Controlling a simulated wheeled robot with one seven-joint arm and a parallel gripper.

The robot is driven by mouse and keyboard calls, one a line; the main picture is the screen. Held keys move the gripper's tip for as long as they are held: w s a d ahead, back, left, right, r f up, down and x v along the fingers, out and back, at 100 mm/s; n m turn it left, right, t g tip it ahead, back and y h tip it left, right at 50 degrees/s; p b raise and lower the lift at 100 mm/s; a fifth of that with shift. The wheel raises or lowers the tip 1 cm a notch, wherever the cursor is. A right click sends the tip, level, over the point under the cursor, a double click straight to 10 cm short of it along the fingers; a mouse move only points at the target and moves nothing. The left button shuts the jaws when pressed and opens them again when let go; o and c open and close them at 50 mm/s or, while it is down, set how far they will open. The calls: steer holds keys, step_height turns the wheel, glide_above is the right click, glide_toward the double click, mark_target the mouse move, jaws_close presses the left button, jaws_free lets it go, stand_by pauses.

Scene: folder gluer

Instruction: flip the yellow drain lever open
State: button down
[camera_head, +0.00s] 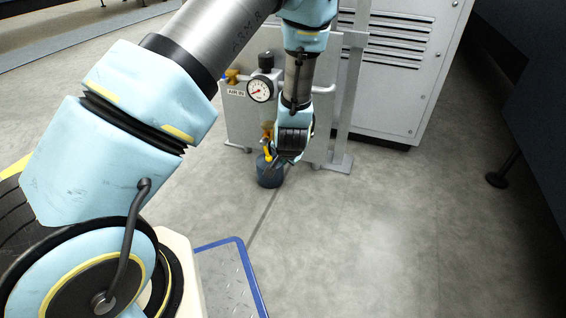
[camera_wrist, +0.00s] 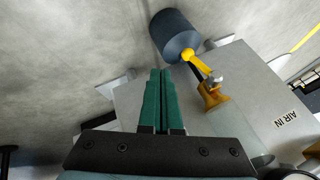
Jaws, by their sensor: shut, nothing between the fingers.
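The yellow drain lever (camera_wrist: 198,63) shows in the wrist view, running from a small metal pivot on a brass valve (camera_wrist: 212,95) up-left to a rounded end near a dark blue-grey cylinder (camera_wrist: 174,33). In the head view the lever (camera_head: 267,156) shows just above the dark cylinder (camera_head: 270,177), partly hidden by my gripper (camera_head: 277,163). In the wrist view my gripper (camera_wrist: 160,73) has its green fingers pressed together, with nothing between them. Their tips lie left of the lever in the picture, with a visible gap; depth is hard to judge.
A grey panel (camera_wrist: 140,100) marked AIR IN backs the valve. A pressure gauge (camera_head: 261,90) sits above it in the head view. A vented grey cabinet (camera_head: 395,75) stands behind. A blue-edged plate (camera_head: 225,275) lies at lower left.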

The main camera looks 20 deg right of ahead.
mark_target(266, 151)
steer(key=w+f+b, duration=0.4)
steer(key=w+f, duration=0.1)
steer(key=w, duration=0.1)
steer(key=shift+w+a+b, duration=0.25)
steer(key=shift+a+b, duration=0.05)
steer(key=shift+a, duration=0.1)
steer(key=shift+w+a+p, duration=0.1)
steer(key=shift+a+p, duration=0.1)
steer(key=shift+p, duration=0.8)
steer(key=p, duration=0.1)
steer(key=f+p, duration=0.1)
steer(key=p, duration=0.1)
steer(key=shift+w+a+f+t+y, duration=0.1)
steer(key=shift+w+a+t+y, duration=0.25)
steer(key=shift+t+y, duration=0.05)
steer(key=shift+p, duration=0.3)
